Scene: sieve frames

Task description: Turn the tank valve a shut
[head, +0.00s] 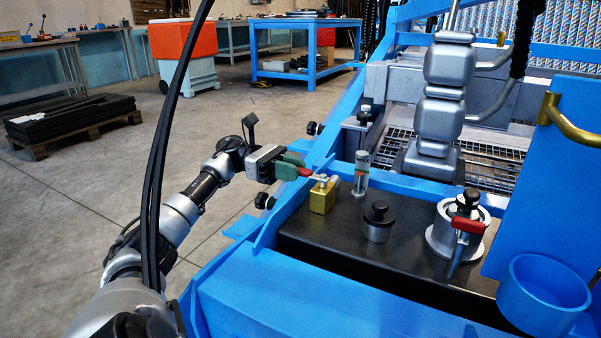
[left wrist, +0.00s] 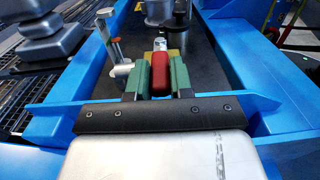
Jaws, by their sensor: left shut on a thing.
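A brass valve body (head: 322,197) stands near the left edge of the dark tank top (head: 400,245), with a red handle (head: 317,177) reaching left from it. My left gripper (head: 301,172) comes in from the left with its green fingers at this handle. In the left wrist view, the red handle (left wrist: 158,80) sits between the two green fingers of my left gripper (left wrist: 159,72), which are shut on it. The brass body (left wrist: 176,54) shows just beyond, partly hidden by the handle and fingers. My right gripper is not in view.
A clear sight tube (head: 361,173) stands close behind the brass valve. A black-capped fitting (head: 376,220) and a second red-handled valve (head: 469,226) stand to the right. A blue frame edge (head: 265,235) borders the tank. A blue cup (head: 545,290) is at front right.

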